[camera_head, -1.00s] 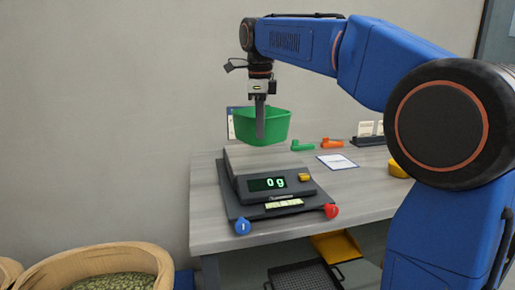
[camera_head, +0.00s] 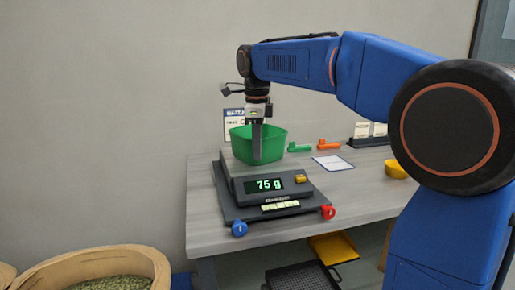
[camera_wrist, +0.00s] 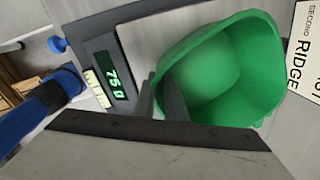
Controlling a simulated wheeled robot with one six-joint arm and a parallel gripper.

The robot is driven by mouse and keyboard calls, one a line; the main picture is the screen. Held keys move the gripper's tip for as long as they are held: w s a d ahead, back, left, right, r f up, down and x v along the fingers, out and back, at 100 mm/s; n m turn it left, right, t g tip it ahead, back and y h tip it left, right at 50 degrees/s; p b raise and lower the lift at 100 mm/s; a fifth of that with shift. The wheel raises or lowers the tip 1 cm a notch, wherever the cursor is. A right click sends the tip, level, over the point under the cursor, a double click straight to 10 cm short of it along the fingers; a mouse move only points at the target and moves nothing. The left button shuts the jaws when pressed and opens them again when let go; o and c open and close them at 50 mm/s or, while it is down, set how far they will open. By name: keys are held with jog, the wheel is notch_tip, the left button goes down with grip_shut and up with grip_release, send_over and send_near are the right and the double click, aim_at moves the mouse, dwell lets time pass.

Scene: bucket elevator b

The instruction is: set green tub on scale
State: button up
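The green tub (camera_head: 274,146) sits upright on the plate of the scale (camera_head: 222,178) in the head view. The display (camera_wrist: 112,76) also shows in the wrist view.
The scale stands on a grey table (camera_head: 345,190). Green and orange scoops (camera_head: 328,145), a paper sheet (camera_head: 333,163) and a yellow bowl (camera_head: 396,169) lie to the right. A printed card (camera_head: 234,124) stands behind. A basket (camera_head: 100,262) is at lower left.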

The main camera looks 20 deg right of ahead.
jog(key=shift+o, duration=0.5)
notch_tip(320, 180, up, 12)
jog(key=s, duration=0.1)
jog(key=shift+a+r, duration=0.15)
jog(key=shift+a, duration=0.05)
jog(key=shift+s, duration=0.1)
jog(key=s+d+f+n+t, duration=0.1)
jog(key=s+d+f+n, duration=0.2)
jog(key=s+f+n, duration=0.4)
jog(key=s+d+f+n+t, duration=0.1)
jog(key=s+d+f+n, duration=0.2)
jog(key=s+f+n, duration=0.5)
jog(key=s+d+f+n+t, duration=0.1)
jog(key=s+d+f+n, duration=0.2)
jog(key=s+f+n, duration=0.4)
jog(key=s+f, duration=0.9)
jog(key=f, duration=0.3)
jog(key=shift+s+d+n+t, duration=0.25)
jog(key=shift+d+n+t, duration=0.05)
